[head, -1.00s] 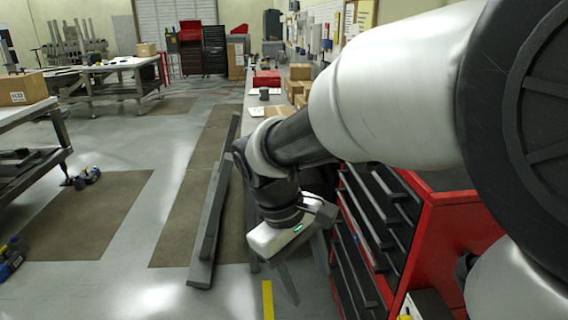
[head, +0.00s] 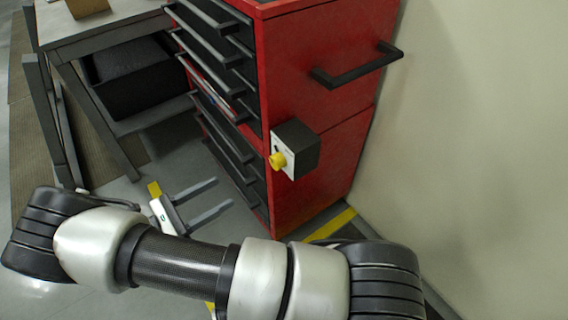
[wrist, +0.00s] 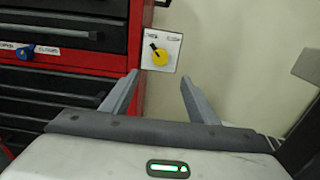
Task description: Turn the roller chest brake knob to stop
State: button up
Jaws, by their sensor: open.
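The yellow brake knob (head: 278,160) sits on a white-faced dark box (head: 300,148) on the side of the red roller chest (head: 320,110). In the wrist view the knob (wrist: 160,58) is on a white plate (wrist: 172,48); its black pointer tilts up and left. The small plate lettering is too blurred to read. My gripper (head: 224,192) is open and empty, left of the knob and apart from it. In the wrist view the knob shows just beyond and above the gap between my fingertips (wrist: 159,77).
Black drawer handles (head: 215,60) line the chest front. A black side handle (head: 358,66) juts out above the knob box. A blue knob (wrist: 27,53) with labels shows on the chest front in the wrist view. A wall (head: 470,150) stands right; a workbench (head: 95,30) stands left.

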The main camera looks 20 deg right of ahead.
aim_at(273, 164)
jog(key=x, duration=1.7)
jog(key=shift+d, duration=0.1)
jog(key=c, duration=1)
